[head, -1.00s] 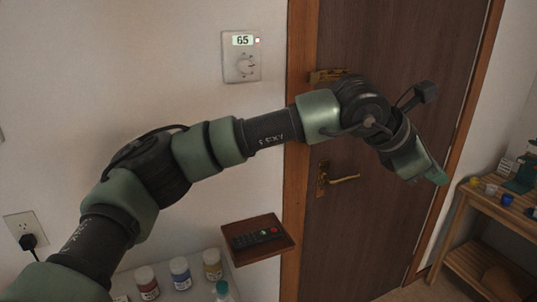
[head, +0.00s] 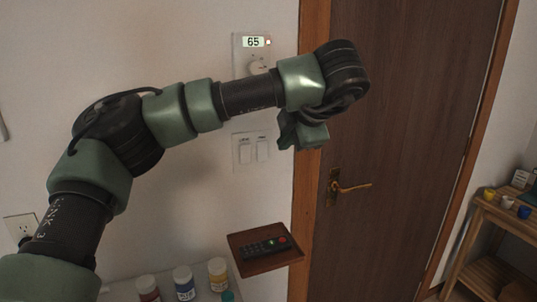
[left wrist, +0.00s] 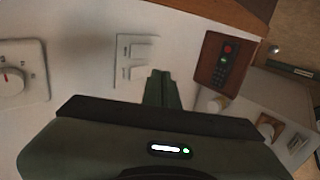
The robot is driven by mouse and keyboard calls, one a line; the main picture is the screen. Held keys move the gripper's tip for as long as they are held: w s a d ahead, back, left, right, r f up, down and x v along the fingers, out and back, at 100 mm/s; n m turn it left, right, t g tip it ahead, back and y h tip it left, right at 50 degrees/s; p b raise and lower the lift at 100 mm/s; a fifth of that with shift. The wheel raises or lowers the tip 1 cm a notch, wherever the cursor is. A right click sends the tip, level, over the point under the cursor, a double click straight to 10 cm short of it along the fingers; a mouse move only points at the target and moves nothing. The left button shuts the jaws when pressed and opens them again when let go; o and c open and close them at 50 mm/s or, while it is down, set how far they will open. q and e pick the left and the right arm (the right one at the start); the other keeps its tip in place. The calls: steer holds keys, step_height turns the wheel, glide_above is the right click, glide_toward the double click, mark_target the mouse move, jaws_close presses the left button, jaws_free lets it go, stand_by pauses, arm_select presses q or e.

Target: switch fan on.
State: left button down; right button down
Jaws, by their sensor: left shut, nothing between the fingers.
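A white wall plate (head: 243,160) with two rocker switches sits below the thermostat in the head view. Small labels above the rockers are too small to read surely. The same plate (left wrist: 123,52) shows in the left wrist view, with its two rockers one above the other. My left gripper (head: 286,131) is shut and empty, just right of the plate. In the left wrist view its closed fingers (left wrist: 161,82) point at the plate and overlap its lower right edge. I cannot tell whether they touch it. My right gripper is not in view.
A thermostat (head: 256,43) reading 65 is above the plate, partly behind my arm. A small wooden shelf (head: 282,262) with a remote (head: 263,247) is below. Bottles (head: 184,282) stand at the bottom. A brown door (head: 420,110) and a wooden rack (head: 475,225) are right.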

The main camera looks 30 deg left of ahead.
arm_select(q)
steer(key=shift+w+f, duration=0.1)
steer(key=p, duration=0.3)
glide_toward(263, 158)
step_height(263, 158, down, 3)
steer(key=w+a+p, duration=0.1)
steer(key=w+a+f+p, duration=0.1)
steer(key=a, duration=0.1)
steer(key=shift+w, duration=0.35)
steer(key=shift+w+a+f, duration=0.1)
steer(key=shift+a+f, duration=0.05)
